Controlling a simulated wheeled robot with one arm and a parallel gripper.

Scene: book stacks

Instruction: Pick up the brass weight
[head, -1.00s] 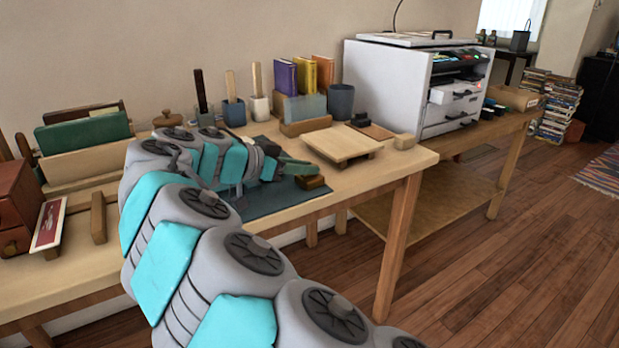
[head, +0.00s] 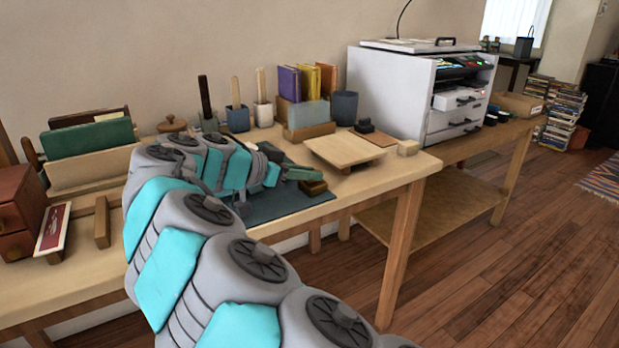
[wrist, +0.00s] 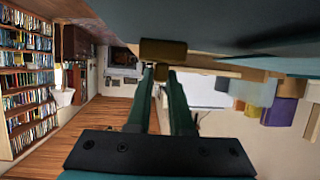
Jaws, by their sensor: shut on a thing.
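The brass weight (wrist: 163,52) is a small brownish-gold block at the tips of my dark green fingers in the wrist view. My gripper (wrist: 161,72) is shut on it. In the head view the block (head: 314,187) shows at the end of my gripper (head: 300,174), at the right part of the dark mat (head: 285,207) on the wooden table. I cannot tell whether the block touches the mat. My arm hides the left part of the mat.
A low wooden stand (head: 345,148) is just right of my gripper. Behind are pen cups (head: 237,118), a book holder (head: 308,131) and a blue-grey cup (head: 344,106). Left are a file rack (head: 95,170) and red drawers (head: 18,212). A white cabinet (head: 392,95) stands right.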

